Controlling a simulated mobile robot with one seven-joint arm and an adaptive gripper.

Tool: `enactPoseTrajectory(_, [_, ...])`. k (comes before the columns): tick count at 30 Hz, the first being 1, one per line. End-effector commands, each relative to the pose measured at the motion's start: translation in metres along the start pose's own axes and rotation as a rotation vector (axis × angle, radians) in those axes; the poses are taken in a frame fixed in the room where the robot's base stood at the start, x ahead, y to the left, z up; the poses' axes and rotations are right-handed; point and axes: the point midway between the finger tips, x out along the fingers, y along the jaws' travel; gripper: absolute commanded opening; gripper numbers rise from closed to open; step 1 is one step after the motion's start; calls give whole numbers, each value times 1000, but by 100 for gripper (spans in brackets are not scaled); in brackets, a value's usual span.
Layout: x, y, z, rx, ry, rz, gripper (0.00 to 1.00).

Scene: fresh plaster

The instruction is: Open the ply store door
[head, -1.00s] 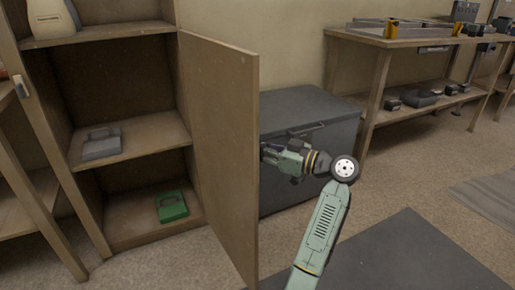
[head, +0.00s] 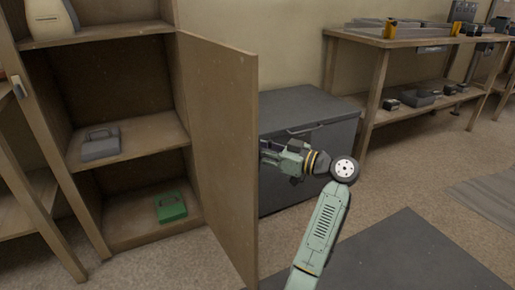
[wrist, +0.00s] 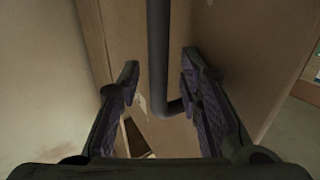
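The ply store door (head: 217,150) is a tall plywood panel. It stands swung well out from the cabinet (head: 130,140), so the shelves show. My gripper (wrist: 160,72) is at the door's handle side, with its fingers hidden behind the door in the head view. In the wrist view its two fingers are apart. The dark bar handle (wrist: 158,45) runs down between them with a gap on both sides, and its lower end bends to the right. I cannot see any finger touching the bar.
A grey chest (head: 310,140) stands behind my arm. A workbench (head: 425,38) with tools is at the back right. The shelves hold a grey case (head: 100,145) and a green case (head: 170,207). A dark mat (head: 410,255) lies on open floor at the right.

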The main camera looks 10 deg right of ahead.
Motion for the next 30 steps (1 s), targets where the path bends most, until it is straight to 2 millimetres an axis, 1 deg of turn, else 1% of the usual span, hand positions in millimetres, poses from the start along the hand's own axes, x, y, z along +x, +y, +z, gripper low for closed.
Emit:
enactPoseTrajectory(2, [-7, 1, 0, 0, 1, 3, 33])
enactPoseTrajectory(5, [-22, 1, 0, 0, 0, 5, 33])
enactPoseTrajectory(12, [-73, 1, 0, 0, 1, 5, 33])
enactPoseTrajectory(15, [-92, 1, 0, 0, 0, 5, 33])
enactPoseTrajectory(18, [-107, 1, 0, 0, 1, 4, 33])
enactPoseTrajectory(21, [-115, 0, 0, 0, 0, 2, 33])
enactPoseTrajectory(24, [-120, 0, 0, 0, 0, 2, 33])
enactPoseTrajectory(30, [-120, 0, 0, 0, 0, 2, 33])
